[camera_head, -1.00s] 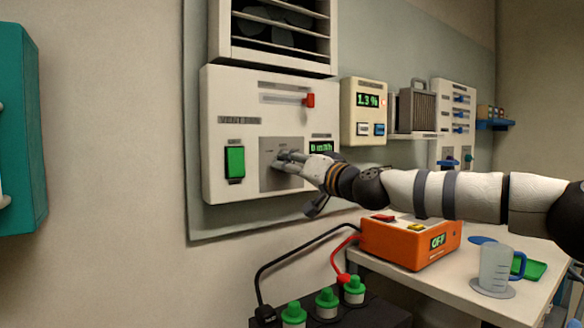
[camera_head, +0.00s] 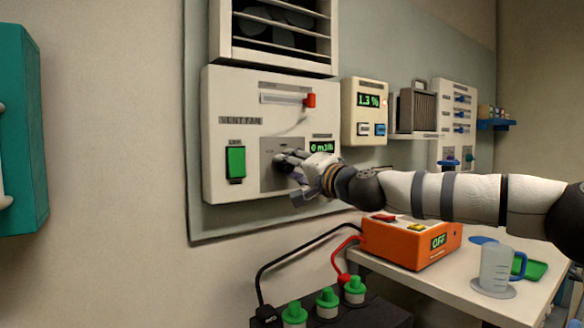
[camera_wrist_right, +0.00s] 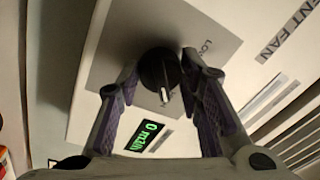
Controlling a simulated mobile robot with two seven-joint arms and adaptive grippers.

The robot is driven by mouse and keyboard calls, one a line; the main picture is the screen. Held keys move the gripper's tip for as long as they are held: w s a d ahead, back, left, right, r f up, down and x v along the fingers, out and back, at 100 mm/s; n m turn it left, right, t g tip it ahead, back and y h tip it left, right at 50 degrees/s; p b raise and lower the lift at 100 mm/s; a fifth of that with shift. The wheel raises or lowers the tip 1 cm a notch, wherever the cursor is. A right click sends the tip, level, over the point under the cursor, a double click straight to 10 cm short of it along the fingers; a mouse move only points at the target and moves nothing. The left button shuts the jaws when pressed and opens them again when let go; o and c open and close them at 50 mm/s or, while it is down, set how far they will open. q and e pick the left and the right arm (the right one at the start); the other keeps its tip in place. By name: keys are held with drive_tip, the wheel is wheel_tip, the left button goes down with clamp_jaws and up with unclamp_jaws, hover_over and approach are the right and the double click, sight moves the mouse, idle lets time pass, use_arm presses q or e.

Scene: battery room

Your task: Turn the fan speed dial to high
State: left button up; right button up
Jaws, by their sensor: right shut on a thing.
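The fan speed dial (camera_wrist_right: 158,68) is a round black knob with a pale pointer mark, on a grey plate (camera_wrist_right: 110,50) of the vent fan panel. In the right wrist view its pointer faces down the picture, toward the green display (camera_wrist_right: 146,136); a partly hidden label beginning "LO" is up and right of it. My right gripper (camera_wrist_right: 160,70) is shut on the dial, one finger on each side. In the head view my right gripper (camera_head: 284,162) covers the dial in front of the grey plate (camera_head: 270,181). My left gripper is not in view.
Below right, an orange box (camera_head: 395,246) and a jug (camera_head: 495,268) stand on a table.

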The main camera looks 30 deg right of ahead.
idle(0.3)
drive_tip(key=o, duration=1.2)
drive_tip(key=s, duration=0.4)
drive_tip(key=s+d, duration=0.1)
drive_tip(key=s, duration=0.3)
drive_tip(key=s+f, duration=0.1)
drive_tip(key=s, duration=0.3)
drive_tip(key=shift+d, duration=0.15)
